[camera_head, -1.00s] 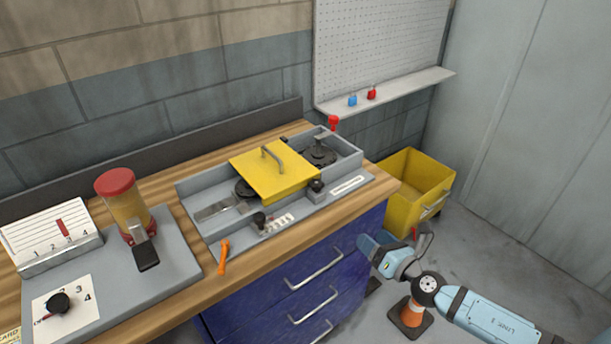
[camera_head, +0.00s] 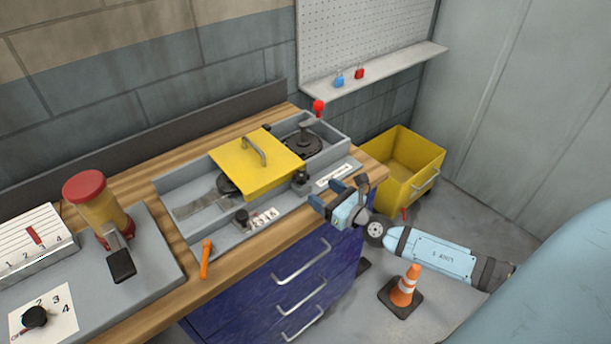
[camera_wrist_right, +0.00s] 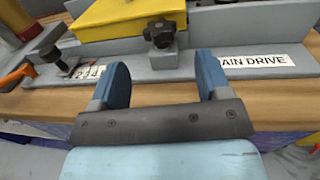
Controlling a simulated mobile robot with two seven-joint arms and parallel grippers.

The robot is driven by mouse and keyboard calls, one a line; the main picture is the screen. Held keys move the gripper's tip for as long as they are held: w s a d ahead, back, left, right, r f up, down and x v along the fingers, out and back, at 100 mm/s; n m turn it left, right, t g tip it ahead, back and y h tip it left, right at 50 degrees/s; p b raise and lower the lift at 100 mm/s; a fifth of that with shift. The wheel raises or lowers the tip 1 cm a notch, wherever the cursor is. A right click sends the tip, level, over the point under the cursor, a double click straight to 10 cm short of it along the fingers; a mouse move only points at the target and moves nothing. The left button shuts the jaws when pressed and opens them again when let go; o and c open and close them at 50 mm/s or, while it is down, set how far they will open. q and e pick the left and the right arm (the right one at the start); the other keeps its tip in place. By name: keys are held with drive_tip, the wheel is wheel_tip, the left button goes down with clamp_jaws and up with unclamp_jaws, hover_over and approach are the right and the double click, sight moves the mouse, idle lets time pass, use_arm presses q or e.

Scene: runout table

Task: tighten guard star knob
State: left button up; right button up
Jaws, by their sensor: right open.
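The black star knob (camera_head: 301,178) sits on a grey block at the front edge of the yellow guard (camera_head: 240,178). It also shows in the right wrist view (camera_wrist_right: 161,33), beyond and between my fingertips. The guard is a yellow plate with a grey handle, lying across the grey runout tray (camera_head: 215,232). My right gripper (camera_head: 327,196) is open and empty, at the table's front edge, with its blue fingers pointing toward the knob and apart from it. In the right wrist view the open fingers (camera_wrist_right: 160,80) frame the knob's block. My left gripper is not in view.
Another black knob (camera_head: 241,215) and an orange-handled tool (camera_head: 206,259) are left of the guard. A red-capped dispenser (camera_head: 97,205) stands at the left. A yellow bin (camera_head: 402,170) and a traffic cone (camera_head: 404,289) are on the floor at the right.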

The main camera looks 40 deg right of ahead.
sight(304, 182)
drive_tip(key=w, duration=0.3)
drive_tip(key=w+a+p, duration=0.1)
drive_tip(key=w, duration=0.3)
drive_tip(key=shift+a, duration=0.15)
drive_tip(key=c, duration=0.9)
drive_tip(key=m+h+p, duration=0.1)
drive_tip(key=p, duration=0.1)
drive_tip(key=m+h+p, duration=0.1)
drive_tip(key=h+p, duration=0.1)
drive_tip(key=m+h+p, duration=0.1)
drive_tip(key=h+p, duration=0.1)
drive_tip(key=p, duration=0.1)
drive_tip(key=shift+a+r, duration=0.25)
drive_tip(key=shift+r, duration=0.05)
drive_tip(key=shift+a+f+m+h, duration=0.1)
drive_tip(key=shift+f+m+h, duration=0.1)
drive_tip(key=shift+m+h, duration=0.75)
drive_tip(key=shift+c, duration=0.2)
drive_tip(key=shift+f+h, duration=0.1)
drive_tip(key=shift+h, duration=0.25)
